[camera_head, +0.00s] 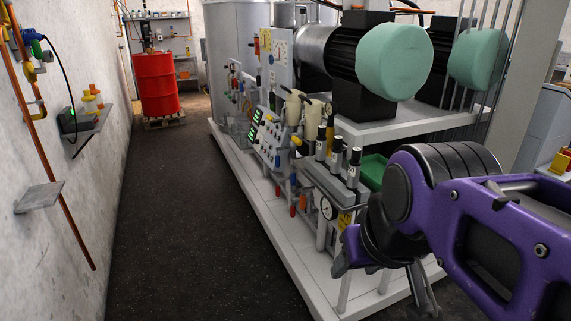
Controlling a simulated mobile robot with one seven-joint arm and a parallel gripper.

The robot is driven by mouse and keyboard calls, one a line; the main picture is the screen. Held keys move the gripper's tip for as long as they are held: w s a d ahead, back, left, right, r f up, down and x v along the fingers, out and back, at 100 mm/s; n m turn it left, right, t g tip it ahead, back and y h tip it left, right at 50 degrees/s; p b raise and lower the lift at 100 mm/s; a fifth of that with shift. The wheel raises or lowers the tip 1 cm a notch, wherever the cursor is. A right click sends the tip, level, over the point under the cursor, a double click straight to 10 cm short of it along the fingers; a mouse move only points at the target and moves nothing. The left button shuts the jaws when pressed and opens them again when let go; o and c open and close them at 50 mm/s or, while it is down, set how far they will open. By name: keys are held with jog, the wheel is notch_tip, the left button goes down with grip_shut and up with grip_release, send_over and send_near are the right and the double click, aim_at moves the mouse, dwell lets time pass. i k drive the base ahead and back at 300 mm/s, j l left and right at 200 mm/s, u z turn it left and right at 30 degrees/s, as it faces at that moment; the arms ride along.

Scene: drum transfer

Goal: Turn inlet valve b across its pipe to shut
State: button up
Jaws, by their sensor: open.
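My gripper (384,284) hangs at the lower right under my purple arm, its fingers apart and nothing seen between them. It is in front of the near end of the pale skid (262,216). On the skid, several upright black-topped valves with white tags (337,150) stand in a row above grey blocks. Small orange and red handles (292,211) hang on pipes below them. I cannot tell which of these is inlet valve b, because the labels are too small to read. My arm hides part of the skid's near end.
A round gauge (327,208) sits near my gripper. Motors with green covers (394,62) stand above on a platform. A red drum (157,84) stands on a pallet at the back. Shelves and an orange pipe (56,165) line the left wall. The dark aisle floor (170,210) is clear.

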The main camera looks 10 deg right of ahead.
aim_at(277, 158)
jog(key=i+j+z, duration=0.1)
jog(key=j+z, duration=0.85)
jog(key=i+j+z, duration=0.2)
jog(key=j, duration=0.25)
jog(key=i+j+z, duration=0.2)
jog(key=j, duration=0.25)
jog(key=i+j+z, duration=0.2)
jog(key=j, duration=0.25)
jog(key=j+z, duration=0.2)
jog(key=j, duration=0.3)
jog(key=i+j+z, duration=0.2)
jog(key=j, duration=0.35)
jog(key=k+l, duration=0.05)
jog(key=k, duration=0.05)
